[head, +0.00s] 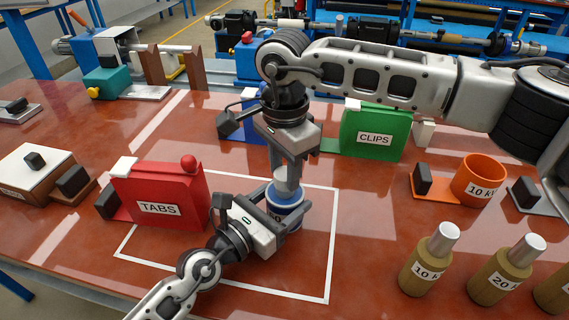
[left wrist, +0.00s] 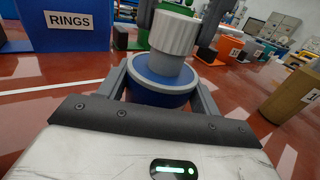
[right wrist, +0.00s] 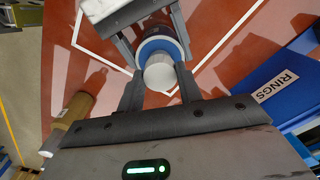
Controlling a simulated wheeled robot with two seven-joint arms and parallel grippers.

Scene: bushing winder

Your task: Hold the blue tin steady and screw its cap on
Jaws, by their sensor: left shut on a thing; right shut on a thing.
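The blue tin (head: 284,212) stands upright inside the white outline on the red-brown table. My left gripper (head: 284,222) is shut around its body from the front; the tin's blue top also shows in the left wrist view (left wrist: 157,92). The pale ribbed cap (left wrist: 173,36) is upright above the tin, at its grey neck. I cannot tell whether it is threaded on. My right gripper (head: 288,185) points down from above, shut on the cap, which also shows in the right wrist view (right wrist: 160,73). In the head view its fingers hide much of the cap.
A red TABS box (head: 160,200) stands to the left, a green CLIPS box (head: 374,133) and a blue RINGS box (left wrist: 66,24) behind. An orange cup (head: 479,181) and several tan cylinders with silver tops (head: 427,262) stand at right. The front middle table is clear.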

